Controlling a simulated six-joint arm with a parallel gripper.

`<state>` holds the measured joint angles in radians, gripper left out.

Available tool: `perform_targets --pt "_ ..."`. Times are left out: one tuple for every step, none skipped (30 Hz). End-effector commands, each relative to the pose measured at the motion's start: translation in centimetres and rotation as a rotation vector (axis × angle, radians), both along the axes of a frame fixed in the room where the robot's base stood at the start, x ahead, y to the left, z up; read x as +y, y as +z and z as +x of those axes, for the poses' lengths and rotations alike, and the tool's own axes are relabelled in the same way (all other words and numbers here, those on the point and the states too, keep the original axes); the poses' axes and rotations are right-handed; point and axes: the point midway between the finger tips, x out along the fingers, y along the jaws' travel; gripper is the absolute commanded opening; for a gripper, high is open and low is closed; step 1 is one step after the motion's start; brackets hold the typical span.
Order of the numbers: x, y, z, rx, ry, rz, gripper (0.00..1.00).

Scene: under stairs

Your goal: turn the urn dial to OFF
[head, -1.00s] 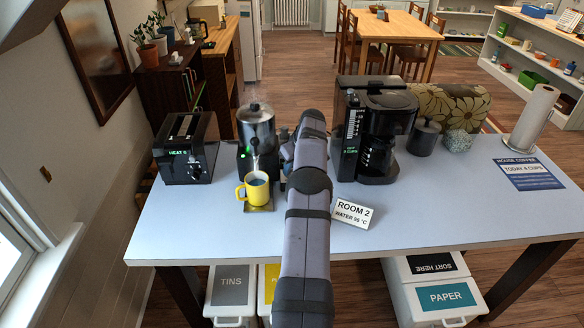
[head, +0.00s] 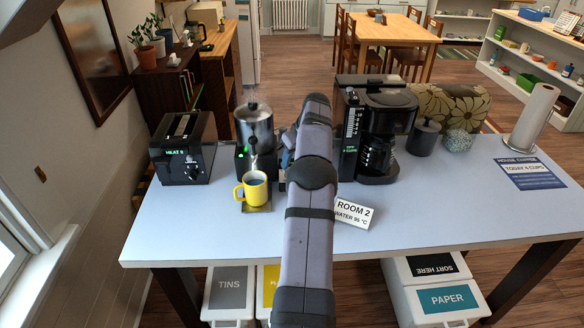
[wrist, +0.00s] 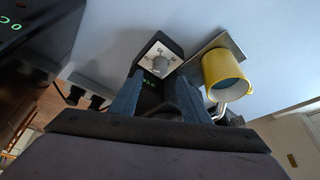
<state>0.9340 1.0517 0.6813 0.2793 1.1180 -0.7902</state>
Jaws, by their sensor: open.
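The urn (head: 255,125) is a silver cylinder on a black base, left of centre on the table in the head view. A yellow mug (head: 255,187) stands in front of it on a small metal tray (head: 257,207). The urn's dial (wrist: 160,65) is a grey knob on a light marked plate in the wrist view; its markings are too small to read. My gripper (wrist: 158,82) is open, its two blue fingers pointing at the dial. I cannot tell whether the dial is between the tips. In the head view my gripper (head: 285,162) is beside the urn's right side, partly hidden by my arm.
A black toaster (head: 182,150) stands left of the urn and a black coffee maker (head: 385,125) to the right. The mug (wrist: 227,75) is close to my right finger in the wrist view. The table's right front is clear.

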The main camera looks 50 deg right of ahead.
Motion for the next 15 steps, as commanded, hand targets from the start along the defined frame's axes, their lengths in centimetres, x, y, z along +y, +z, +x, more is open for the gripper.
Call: perform_targets --pt "0.0 0.5 -0.2 -0.001 -0.001 -0.003 0.42" --pt "0.0 0.7 -0.4 -0.002 -0.002 -0.002 0.42" --pt "0.0 1.1 -0.5 -0.001 -0.002 -0.002 0.42" --pt "0.0 1.3 -0.6 -0.002 -0.002 -0.002 0.42" --pt "0.1 1.5 -0.7 -0.001 -0.002 -0.002 0.42" --pt "0.1 1.7 -0.7 -0.001 -0.001 -0.001 0.42" --pt "0.1 1.8 -0.8 -0.001 -0.001 -0.001 0.42" --pt "0.1 1.9 -0.8 -0.001 -0.001 -0.001 0.42" --pt "0.1 2.0 -0.8 0.000 -0.001 -0.001 0.42" --pt "0.1 2.0 -0.9 0.000 -0.001 -0.001 0.42" --pt "0.1 2.1 -0.9 0.000 -0.001 -0.001 0.42" --pt "0.2 2.1 -0.9 0.000 -0.001 0.000 0.42" --pt "0.2 2.1 -0.9 0.000 -0.001 0.000 0.42" --pt "0.1 2.1 -0.9 0.000 -0.001 0.000 0.42" --pt "0.1 2.1 -0.9 0.000 -0.001 0.000 0.42"
